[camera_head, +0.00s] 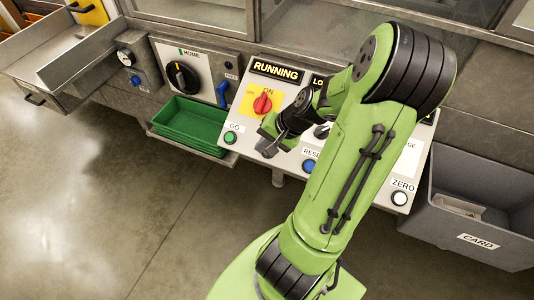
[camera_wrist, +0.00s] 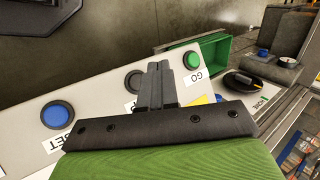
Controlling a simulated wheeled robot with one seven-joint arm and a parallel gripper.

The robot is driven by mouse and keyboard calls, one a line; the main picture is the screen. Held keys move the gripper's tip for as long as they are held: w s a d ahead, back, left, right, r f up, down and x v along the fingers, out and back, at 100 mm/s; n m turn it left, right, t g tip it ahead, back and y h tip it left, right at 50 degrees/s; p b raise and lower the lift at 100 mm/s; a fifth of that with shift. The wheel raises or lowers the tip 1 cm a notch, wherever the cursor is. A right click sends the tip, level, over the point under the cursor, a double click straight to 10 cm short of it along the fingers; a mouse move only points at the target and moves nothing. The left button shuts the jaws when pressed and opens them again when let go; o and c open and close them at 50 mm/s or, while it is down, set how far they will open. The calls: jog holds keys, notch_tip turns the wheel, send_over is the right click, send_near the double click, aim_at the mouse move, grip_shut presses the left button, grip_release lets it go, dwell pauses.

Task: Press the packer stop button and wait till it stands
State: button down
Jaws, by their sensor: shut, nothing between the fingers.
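The control panel (camera_head: 250,135) carries a sign reading RUNNING (camera_head: 276,70). A green button labelled GO (camera_head: 231,137) and a blue button labelled RESET (camera_head: 309,166) sit along its lower edge. They also show in the wrist view as a green button (camera_wrist: 192,60) and a blue button (camera_wrist: 56,112). A dark round button (camera_wrist: 134,81) lies between them, partly hidden by my fingers, its label unreadable. My gripper (camera_wrist: 158,66) is shut and empty, its fingertips over or beside that dark button. I cannot tell whether they touch it. In the head view my gripper (camera_head: 269,150) is at the panel's lower edge.
A red knob on a yellow plate (camera_head: 262,104) sits above the row. A white button labelled ZERO (camera_head: 400,198) is at the right. A green tray (camera_head: 190,124) stands left, and a grey bin labelled CARD (camera_head: 478,243) right. The floor in front is clear.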

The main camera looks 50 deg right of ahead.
jog(key=shift+w+d+f+b, duration=0.15)
jog(key=shift+d+f+b, duration=0.4)
jog(key=shift+f, duration=0.35)
jog(key=shift+w+d+f+b, duration=0.2)
jog(key=shift+d+f+b, duration=0.3)
jog(key=shift+f, duration=0.4)
jog(key=shift+w+d+f+b, duration=0.15)
jog(key=shift+d+f+b, duration=0.25)
jog(key=shift+f+b, duration=0.4)
jog(key=shift+f, duration=0.15)
jog(key=shift+d+f, duration=0.2)
jog(key=shift+f, duration=0.1)
jog(key=shift+w+d+f, duration=0.15)
jog(key=shift+d+f, duration=0.05)
jog(key=shift+f, duration=0.15)
dwell(0.4)
jog(key=shift+a+r+p, duration=0.4)
jog(key=shift+r+p, duration=0.15)
jog(key=shift+r, duration=0.2)
